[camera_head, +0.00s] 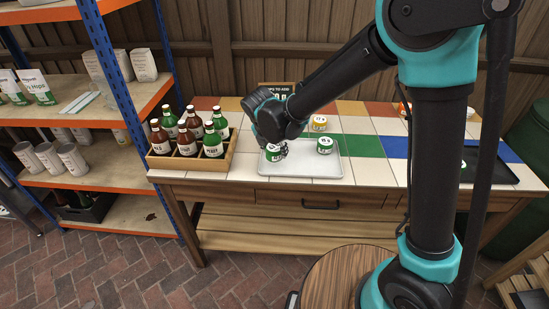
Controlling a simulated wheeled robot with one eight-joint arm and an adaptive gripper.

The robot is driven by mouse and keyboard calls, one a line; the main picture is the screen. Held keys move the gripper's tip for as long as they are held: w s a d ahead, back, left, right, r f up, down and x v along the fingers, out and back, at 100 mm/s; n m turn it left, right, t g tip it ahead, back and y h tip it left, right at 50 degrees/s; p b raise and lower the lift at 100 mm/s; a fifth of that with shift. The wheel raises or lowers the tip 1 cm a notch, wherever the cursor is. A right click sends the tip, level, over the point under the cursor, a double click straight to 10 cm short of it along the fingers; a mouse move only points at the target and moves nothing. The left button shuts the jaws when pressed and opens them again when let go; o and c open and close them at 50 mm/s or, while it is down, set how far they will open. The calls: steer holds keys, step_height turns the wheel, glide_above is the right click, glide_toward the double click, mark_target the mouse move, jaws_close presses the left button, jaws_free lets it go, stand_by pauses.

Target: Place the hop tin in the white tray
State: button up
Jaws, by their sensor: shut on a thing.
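The white tray (312,169) lies on the tiled tabletop, left of the table's middle. My gripper (280,147) is over the tray's left part, pointing down, shut on a small green-and-white tin (273,154). I cannot tell whether this held tin touches the tray floor, and its label is too small to read. A second green tin (325,145) stands upright in the tray's back right part, apart from the gripper. My gripper's fingers partly cover the held tin.
A yellow tin (319,124) stands behind the tray. A wooden crate (190,164) of several bottles is close to the tray's left. A black tray (488,170) lies at the right. A small dark sign (276,88) stands at the back. Shelves (85,165) stand far left.

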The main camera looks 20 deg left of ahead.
mark_target(274, 158)
steer(key=shift+f, duration=1.85)
steer(key=shift+f, duration=0.1)
steer(key=o, duration=1.2)
steer(key=shift+c, duration=0.2)
